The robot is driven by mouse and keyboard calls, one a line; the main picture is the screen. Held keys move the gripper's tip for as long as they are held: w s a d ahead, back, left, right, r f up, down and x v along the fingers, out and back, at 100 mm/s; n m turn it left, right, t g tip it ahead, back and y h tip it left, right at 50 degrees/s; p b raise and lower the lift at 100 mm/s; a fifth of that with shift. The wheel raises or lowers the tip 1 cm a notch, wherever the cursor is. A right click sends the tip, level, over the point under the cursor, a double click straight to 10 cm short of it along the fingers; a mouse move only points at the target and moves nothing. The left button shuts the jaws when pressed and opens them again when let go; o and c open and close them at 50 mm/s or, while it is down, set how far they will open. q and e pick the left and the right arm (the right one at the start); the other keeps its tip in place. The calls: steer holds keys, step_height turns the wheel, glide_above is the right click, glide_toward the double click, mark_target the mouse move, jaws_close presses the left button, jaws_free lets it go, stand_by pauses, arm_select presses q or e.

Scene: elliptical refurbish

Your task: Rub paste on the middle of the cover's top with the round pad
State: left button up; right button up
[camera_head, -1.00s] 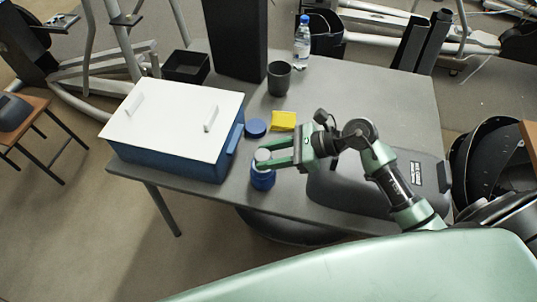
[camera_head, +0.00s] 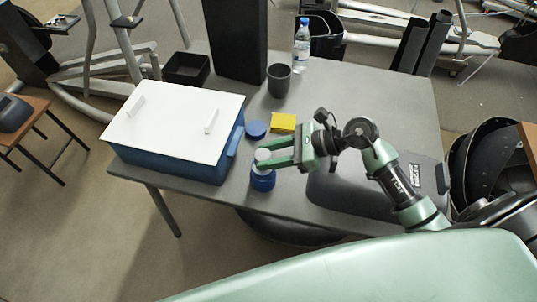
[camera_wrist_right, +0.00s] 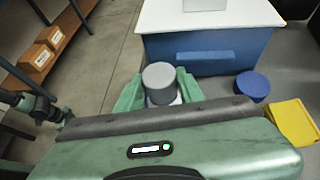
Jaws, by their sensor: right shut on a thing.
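My right gripper (camera_head: 282,158) is shut on the round pad (camera_wrist_right: 160,80), which has a grey cylindrical handle. The pad also shows in the head view as a pale round top (camera_head: 262,155) between the fingertips. Just below it stands an upright blue jar (camera_head: 262,181) near the table's front edge. I cannot tell whether the pad touches the jar's contents. The dark grey cover (camera_head: 345,190) lies on the table to the right, partly hidden behind my right arm. No paste can be made out on its visible top. My left gripper is not in view.
A blue box (camera_head: 165,160) with a white lid (camera_head: 180,120) stands left. A dark cup (camera_head: 279,80), bottle (camera_head: 302,46) and black tray (camera_head: 186,68) stand farther back.

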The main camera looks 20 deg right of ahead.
mark_target(269, 154)
steer(key=shift+r+p, duration=1.45)
steer(key=shift+r, duration=1.35)
